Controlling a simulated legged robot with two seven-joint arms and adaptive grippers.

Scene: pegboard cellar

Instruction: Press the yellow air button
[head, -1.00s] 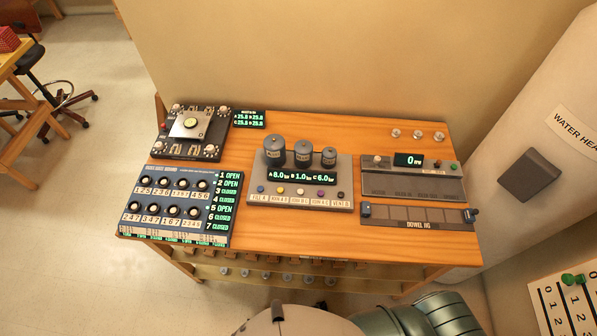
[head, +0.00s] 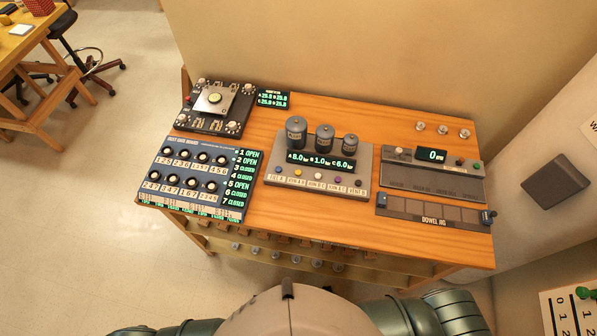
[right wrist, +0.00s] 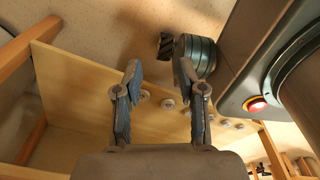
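The yellow button (head: 298,173) is a small round knob on the grey panel (head: 270,152). It is the second from the left in a row, between a blue button (head: 278,170) and a white button (head: 318,176). Three grey cylinders (head: 296,132) and a green display reading 8.0, 1.0 and 6.0 stand behind the row. My right gripper (right wrist: 158,80) shows in the right wrist view, its two fingers apart with nothing between them. The yellow button does not show there. Neither gripper shows in the head view, and my left gripper is in no view.
The panel sits on a wooden bench (head: 365,112). A blue gauge board (head: 150,190) and a black device with a silver plate (head: 198,103) are to its left. A dowel jig (head: 433,211) and a grey unit (head: 400,170) are to its right. A wall rises behind.

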